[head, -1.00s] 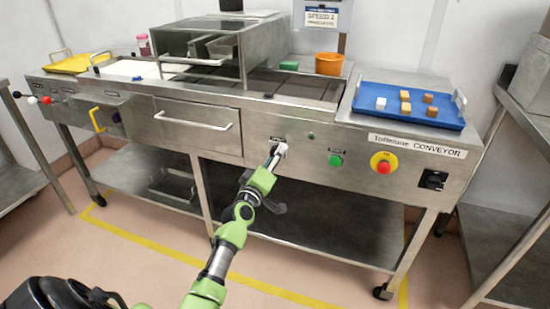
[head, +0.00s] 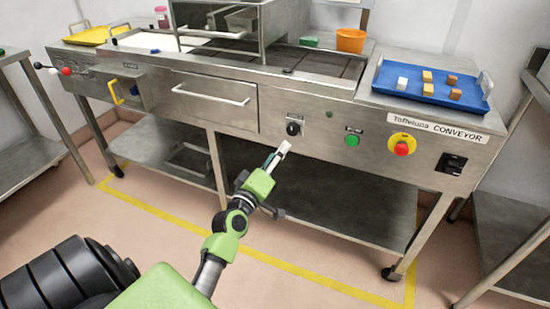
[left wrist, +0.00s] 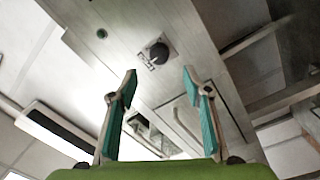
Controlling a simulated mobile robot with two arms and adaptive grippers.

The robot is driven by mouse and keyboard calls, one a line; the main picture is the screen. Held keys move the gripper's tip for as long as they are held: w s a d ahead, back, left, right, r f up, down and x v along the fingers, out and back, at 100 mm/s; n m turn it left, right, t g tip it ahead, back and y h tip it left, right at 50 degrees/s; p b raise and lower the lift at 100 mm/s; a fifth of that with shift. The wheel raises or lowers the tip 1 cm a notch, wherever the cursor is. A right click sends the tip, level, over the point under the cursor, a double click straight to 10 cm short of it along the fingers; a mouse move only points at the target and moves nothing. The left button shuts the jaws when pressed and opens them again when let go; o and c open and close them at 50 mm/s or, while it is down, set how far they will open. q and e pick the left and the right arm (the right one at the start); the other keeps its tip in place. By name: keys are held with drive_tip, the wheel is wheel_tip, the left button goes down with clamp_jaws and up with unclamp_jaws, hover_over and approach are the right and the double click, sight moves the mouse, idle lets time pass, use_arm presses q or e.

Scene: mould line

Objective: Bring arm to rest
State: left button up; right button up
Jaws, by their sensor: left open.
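My left gripper (head: 278,156) is at the end of the green arm in the head view, just in front of and below the black speed knob (head: 293,128) on the conveyor's front panel. In the left wrist view the two fingers of my left gripper (left wrist: 160,90) stand apart with nothing between them. The knob (left wrist: 159,53) shows beyond the fingertips there, apart from them. My right gripper is not in view.
The steel conveyor (head: 290,100) stands ahead, with a green button (head: 351,141) and red stop button (head: 402,148) on its front. A blue tray (head: 387,77) with several cubes and an orange pot (head: 350,40) are on top. Floor in front is clear.

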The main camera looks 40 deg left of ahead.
use_arm(q)
drive_tip(key=shift+s+d, duration=0.15)
drive_tip(key=shift+s, duration=0.45)
